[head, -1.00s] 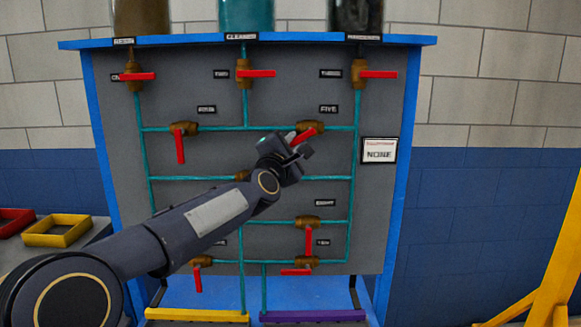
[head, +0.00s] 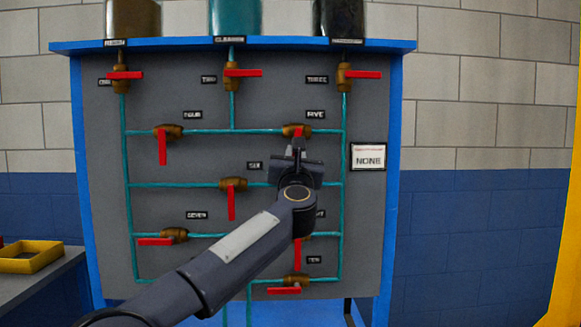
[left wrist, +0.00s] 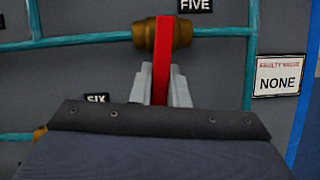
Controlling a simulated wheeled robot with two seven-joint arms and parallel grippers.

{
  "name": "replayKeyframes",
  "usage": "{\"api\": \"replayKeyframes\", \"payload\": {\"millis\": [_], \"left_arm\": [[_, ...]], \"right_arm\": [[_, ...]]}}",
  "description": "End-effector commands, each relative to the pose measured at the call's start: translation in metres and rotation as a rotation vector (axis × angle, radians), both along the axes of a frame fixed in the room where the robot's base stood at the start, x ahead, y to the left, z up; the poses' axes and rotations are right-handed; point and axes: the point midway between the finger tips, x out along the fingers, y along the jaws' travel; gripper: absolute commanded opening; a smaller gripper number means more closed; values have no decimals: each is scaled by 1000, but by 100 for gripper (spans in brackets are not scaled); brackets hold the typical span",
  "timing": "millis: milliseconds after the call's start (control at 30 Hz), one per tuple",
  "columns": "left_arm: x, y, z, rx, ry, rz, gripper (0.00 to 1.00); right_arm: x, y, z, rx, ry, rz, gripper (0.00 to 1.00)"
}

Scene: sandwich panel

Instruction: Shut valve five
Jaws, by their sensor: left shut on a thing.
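Valve five is a brass valve body (head: 292,131) on the upper teal cross pipe, just left of the "FIVE" label (head: 315,115). It also shows in the left wrist view (left wrist: 146,34). Its red handle (left wrist: 162,58) points straight down, across the horizontal pipe. My left gripper (head: 296,155) is below the valve body, shut on this handle, with a grey finger on each side of it in the left wrist view (left wrist: 161,92). The lower end of the handle is hidden by the gripper. My right gripper is not in view.
Valve four (head: 166,132) has its handle down; valve six (head: 233,184) sits lower, also handle down. My arm covers part of valve eight. A "NONE" sign (head: 369,157) hangs right of the pipes. A yellow tray (head: 32,257) is on a side table at left.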

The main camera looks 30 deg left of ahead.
Motion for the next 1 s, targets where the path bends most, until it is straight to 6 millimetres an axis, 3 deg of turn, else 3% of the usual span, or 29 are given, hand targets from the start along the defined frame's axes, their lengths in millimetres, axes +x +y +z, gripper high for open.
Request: {"api": "replayKeyframes", "payload": {"millis": [300, 867, 900, 1000], "left_arm": [[5, -6, -3, -107, -62, -2, 0], [5, -7, -1, -131, -76, -4, 0], [5, -8, -1, -130, -77, -4, 20], [5, -7, -1, -129, -77, -2, 33]], "right_arm": [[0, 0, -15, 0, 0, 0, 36], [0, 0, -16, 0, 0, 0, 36], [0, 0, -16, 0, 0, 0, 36], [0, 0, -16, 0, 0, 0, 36]]}}
